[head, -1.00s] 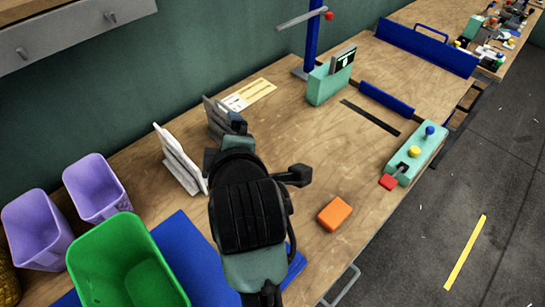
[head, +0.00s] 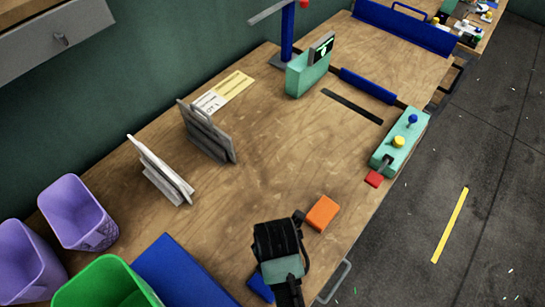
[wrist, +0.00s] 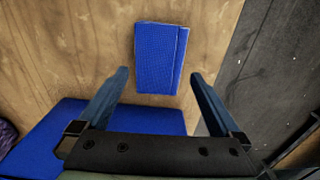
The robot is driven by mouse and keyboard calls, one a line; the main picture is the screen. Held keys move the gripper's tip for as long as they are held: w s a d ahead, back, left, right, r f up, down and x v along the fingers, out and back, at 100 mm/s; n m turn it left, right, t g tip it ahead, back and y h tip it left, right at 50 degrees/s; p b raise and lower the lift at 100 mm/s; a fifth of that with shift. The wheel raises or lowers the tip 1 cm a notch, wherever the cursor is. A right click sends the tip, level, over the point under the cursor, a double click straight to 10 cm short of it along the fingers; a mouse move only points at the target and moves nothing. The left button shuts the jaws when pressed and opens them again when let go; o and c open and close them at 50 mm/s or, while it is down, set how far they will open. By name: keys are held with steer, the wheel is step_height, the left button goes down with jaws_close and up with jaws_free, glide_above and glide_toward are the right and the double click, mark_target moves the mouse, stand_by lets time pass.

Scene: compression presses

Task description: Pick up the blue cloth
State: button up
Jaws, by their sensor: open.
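The blue cloth (wrist: 157,58) lies flat on the wooden table, folded with a seam along its right side in the wrist view. In the head view a small part of the blue cloth (head: 260,287) shows just left of my arm; the rest is hidden behind it. My gripper (wrist: 160,76) is open and empty. In the wrist view its two fingers point towards the cloth, one on each side of its near end, and do not grip it. In the head view my wrist (head: 277,243) hides the fingers.
A larger blue mat (head: 180,272) lies left of the cloth. An orange block (head: 322,213) sits close to the right of my wrist. Grey plates (head: 207,133), white plates (head: 160,175) and a green bin (head: 105,285) stand further left. The table's front edge is near the cloth.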

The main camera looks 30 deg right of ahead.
steer(key=shift+w+f, duration=0.15)
steer(key=shift+f, duration=2.8)
steer(key=c, duration=1.1)
steer(key=shift+r, duration=0.1)
step_height(320, 180, up, 10)
steer(key=shift+p, duration=0.3)
